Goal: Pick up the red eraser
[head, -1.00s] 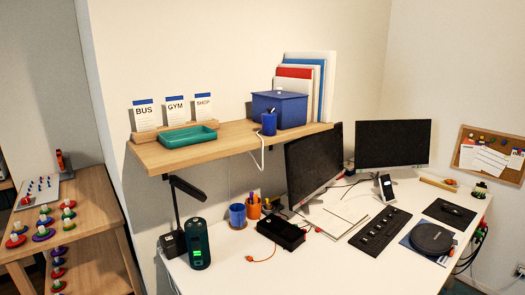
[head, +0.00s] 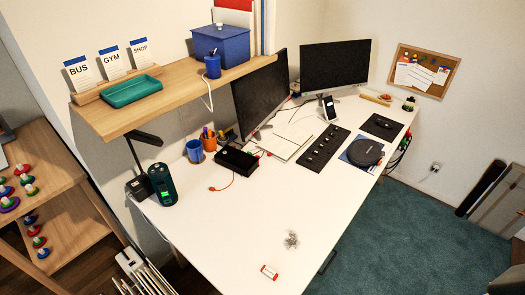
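A small white and red block that looks like the eraser (head: 269,272) lies on the front part of the white desk (head: 225,235) in the head view. It has red ends and a pale middle. A small grey crumpled heap (head: 292,240) lies a little behind it and to the right. Neither of my grippers shows in the head view.
A dark green cylinder (head: 163,185) stands at the desk's left edge. A blue cup (head: 195,151), a black box (head: 237,160) and two monitors (head: 335,66) stand farther back. A wooden shelf (head: 165,100) overhangs the back left. The desk around the eraser is mostly clear.

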